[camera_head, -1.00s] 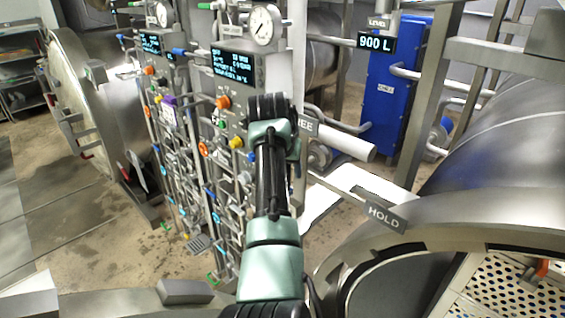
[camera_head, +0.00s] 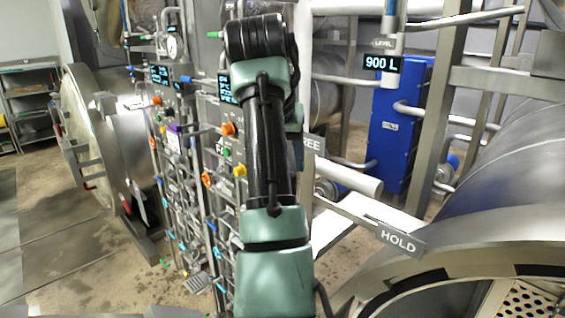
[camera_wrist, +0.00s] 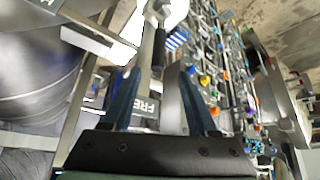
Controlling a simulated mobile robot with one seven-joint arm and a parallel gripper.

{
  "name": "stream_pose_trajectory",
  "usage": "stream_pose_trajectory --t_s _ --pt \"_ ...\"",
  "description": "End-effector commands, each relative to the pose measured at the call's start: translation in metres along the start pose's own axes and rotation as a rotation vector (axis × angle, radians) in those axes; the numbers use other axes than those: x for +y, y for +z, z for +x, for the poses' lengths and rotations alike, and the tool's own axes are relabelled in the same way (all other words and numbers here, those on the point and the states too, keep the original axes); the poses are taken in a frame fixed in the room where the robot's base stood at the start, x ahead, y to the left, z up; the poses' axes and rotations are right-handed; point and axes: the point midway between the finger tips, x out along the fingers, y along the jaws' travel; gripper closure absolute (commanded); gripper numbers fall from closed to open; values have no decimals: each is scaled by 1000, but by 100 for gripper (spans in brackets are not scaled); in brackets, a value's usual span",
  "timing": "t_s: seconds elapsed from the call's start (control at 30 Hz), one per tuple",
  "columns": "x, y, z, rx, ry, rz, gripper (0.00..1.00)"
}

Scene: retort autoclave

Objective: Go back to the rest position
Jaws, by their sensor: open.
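My arm rises through the middle of the head view, in front of the control panel (camera_head: 227,165). My gripper is hidden behind the arm there. In the wrist view my gripper (camera_wrist: 158,75) is open, its two dark blue fingers apart. I see nothing held between them. A grey metal bar with a forked end (camera_wrist: 152,35) shows beyond the fingers; I cannot tell how far away it is.
Valves and pipes crowd the panel beside my arm. A HOLD sign (camera_head: 397,236) and a FREE sign (camera_head: 312,144) are to its right. A blue unit (camera_head: 400,125) stands behind. A round vessel door (camera_head: 92,130) is at left. Open floor (camera_head: 85,255) lies at lower left.

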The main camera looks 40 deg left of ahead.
Motion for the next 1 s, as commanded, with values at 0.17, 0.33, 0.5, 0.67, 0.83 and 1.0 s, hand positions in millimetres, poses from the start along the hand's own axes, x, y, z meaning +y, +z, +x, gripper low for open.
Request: stream_pose_trajectory --t_s 0.17,0.33,0.5,0.67,0.83,1.0 --pt "0 0 0 0 0 0 40" --pt "0 0 0 0 0 0 40" --pt "4 0 5 27 -4 4 40" --pt "34 -14 16 272 -25 35 40" --pt "95 -22 -10 673 1 81 40" --pt "162 7 -73 1075 111 115 40"
